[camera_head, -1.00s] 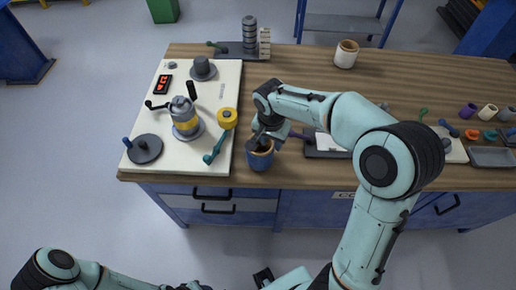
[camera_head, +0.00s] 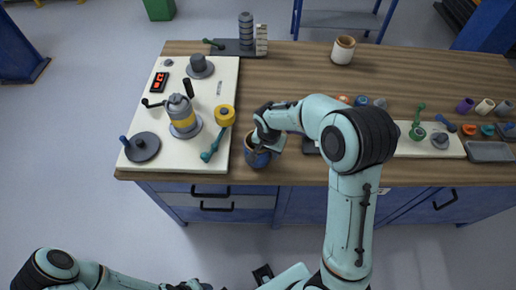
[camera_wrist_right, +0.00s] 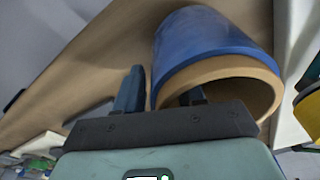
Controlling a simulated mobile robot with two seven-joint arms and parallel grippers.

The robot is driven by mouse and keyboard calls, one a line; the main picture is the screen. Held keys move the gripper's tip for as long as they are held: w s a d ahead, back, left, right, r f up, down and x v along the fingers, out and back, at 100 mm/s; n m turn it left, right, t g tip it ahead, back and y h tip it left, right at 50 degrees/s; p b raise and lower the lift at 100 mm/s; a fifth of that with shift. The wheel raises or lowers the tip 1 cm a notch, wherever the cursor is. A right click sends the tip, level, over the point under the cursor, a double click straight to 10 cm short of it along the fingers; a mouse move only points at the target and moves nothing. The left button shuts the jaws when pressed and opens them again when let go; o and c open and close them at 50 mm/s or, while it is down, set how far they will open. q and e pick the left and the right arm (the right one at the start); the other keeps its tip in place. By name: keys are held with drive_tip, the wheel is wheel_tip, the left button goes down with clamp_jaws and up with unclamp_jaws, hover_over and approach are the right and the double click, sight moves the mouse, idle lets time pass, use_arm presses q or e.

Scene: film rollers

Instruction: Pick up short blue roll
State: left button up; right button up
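The short blue roll (camera_head: 256,160) stands near the front edge of the wooden table, just right of the white board. In the right wrist view the roll (camera_wrist_right: 205,42) shows a blue outside and a tan, hollow core. My right gripper (camera_head: 261,146) is over the roll's top and partly hides it. In the right wrist view my right gripper (camera_wrist_right: 163,92) has its fingers apart, one outside the roll's wall and one in the hollow core. A gap shows beside the outer finger.
The white board (camera_head: 165,160) holds a yellow-banded machine (camera_head: 182,117), a yellow roll on a teal-handled tool (camera_head: 225,115) and grey discs. A white roll (camera_head: 343,49) stands at the back. Small coloured rolls and a grey tray (camera_head: 489,152) are at the right.

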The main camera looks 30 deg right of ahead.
clamp_jaws()
drive_tip(key=shift+r, duration=0.1)
